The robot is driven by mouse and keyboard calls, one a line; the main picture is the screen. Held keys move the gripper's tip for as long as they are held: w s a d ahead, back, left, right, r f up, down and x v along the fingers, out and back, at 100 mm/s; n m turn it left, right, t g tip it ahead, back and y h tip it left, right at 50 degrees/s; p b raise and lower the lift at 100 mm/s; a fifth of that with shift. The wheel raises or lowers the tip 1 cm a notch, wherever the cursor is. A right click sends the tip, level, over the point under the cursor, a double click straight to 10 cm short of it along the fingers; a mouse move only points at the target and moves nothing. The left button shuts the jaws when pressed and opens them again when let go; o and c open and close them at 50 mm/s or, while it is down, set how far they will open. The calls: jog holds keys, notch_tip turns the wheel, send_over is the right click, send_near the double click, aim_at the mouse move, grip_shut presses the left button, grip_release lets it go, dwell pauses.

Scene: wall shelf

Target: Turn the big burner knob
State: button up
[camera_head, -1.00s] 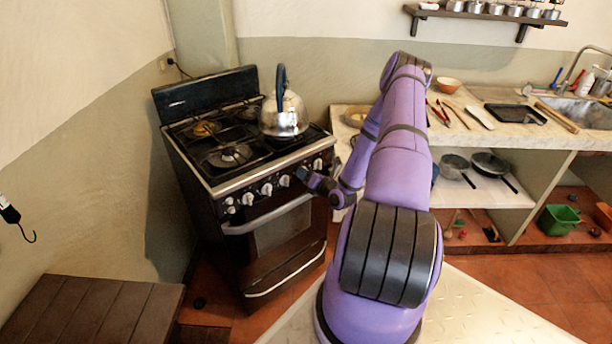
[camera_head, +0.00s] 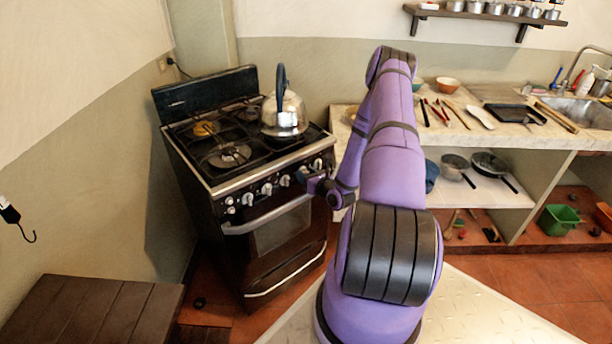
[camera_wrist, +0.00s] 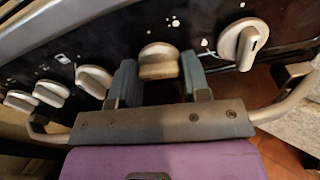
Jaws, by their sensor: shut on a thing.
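The dark stove (camera_head: 262,205) stands at left of centre, with a row of pale knobs along its front panel. My gripper (camera_head: 301,178) is at the right part of this panel in the head view. In the wrist view, the two blue-grey fingers of my gripper (camera_wrist: 158,77) are on either side of one burner knob (camera_wrist: 158,62), shut on it. This knob's grip bar lies roughly level across the picture. It is the second knob from the right end; in the head view my gripper hides it.
Another knob (camera_wrist: 243,43) is to the right of my gripper, and several are to its left. The oven handle (camera_wrist: 284,103) runs close below. A kettle (camera_head: 284,113) stands on the stove top. A counter (camera_head: 470,125) is at right.

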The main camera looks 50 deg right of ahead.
dwell(0.3)
jog(key=o, duration=0.9)
jog(key=s, duration=0.3)
jog(key=s+a, duration=0.1)
jog(key=s, duration=0.6)
jog(key=shift+s+a+r, duration=0.25)
jog(key=shift+s+r, duration=0.1)
jog(key=shift+r, duration=0.05)
jog(key=shift+c, duration=0.4)
grip_shut()
dwell(0.4)
